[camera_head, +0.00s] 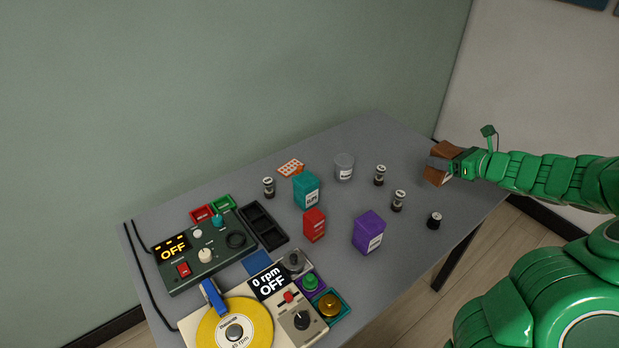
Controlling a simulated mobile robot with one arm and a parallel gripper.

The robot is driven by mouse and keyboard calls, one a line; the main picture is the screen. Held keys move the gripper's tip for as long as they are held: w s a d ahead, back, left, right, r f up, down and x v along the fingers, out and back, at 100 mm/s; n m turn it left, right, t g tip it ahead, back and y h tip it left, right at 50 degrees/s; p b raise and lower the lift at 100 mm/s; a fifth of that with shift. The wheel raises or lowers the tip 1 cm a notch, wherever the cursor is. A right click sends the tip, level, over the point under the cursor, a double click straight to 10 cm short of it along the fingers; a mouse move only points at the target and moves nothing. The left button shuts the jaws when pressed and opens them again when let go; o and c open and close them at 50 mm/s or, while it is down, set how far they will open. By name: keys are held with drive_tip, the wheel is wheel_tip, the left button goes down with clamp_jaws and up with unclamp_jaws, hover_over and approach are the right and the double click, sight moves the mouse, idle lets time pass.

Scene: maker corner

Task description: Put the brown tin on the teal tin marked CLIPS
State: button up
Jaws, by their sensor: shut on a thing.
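The brown tin (435,176) is at the right end of the table, tilted, with part of it hidden behind the jaws. My gripper (441,164) is shut on the brown tin. I cannot tell whether the tin touches the table. The teal tin (306,190) with a white label stands upright near the middle of the table, well to the left of my gripper. Its label is too small to read surely. Nothing rests on its top.
A red tin (314,226) and a purple tin (368,232) stand in front of the teal tin. A clear cup (344,167) and several small dark cylinders (380,175) stand between it and my gripper. Control boxes (205,252) and a yellow disc (212,330) fill the left side.

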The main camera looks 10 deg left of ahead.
drive_tip(key=s+a+r+n+g+y, duration=0.1)
drive_tip(key=s+a+r+n, duration=0.2)
drive_tip(key=a, duration=0.8)
drive_tip(key=s+a+r+g+y, duration=0.1)
drive_tip(key=s+a+r+g, duration=0.3)
drive_tip(key=a, duration=0.7)
drive_tip(key=s+a+r+n+t+y, duration=0.1)
drive_tip(key=s+a+n, duration=0.1)
drive_tip(key=s+a, duration=0.65)
drive_tip(key=shift+g, duration=0.3)
drive_tip(key=shift+w+a+f, duration=1.3)
drive_tip(key=shift+w+f, duration=0.8)
drive_tip(key=shift+w, duration=0.5)
drive_tip(key=shift+w+a+f, duration=1.3)
drive_tip(key=shift+w+f, duration=0.85)
drive_tip(key=shift+w, duration=0.45)
drive_tip(key=shift+w+a+f, duration=1.3)
drive_tip(key=shift+w+f, duration=0.8)
drive_tip(key=shift+w, duration=0.5)
drive_tip(key=o, duration=1.1)
drive_tip(key=shift+f, duration=0.1)
drive_tip(key=shift+c, duration=0.2)
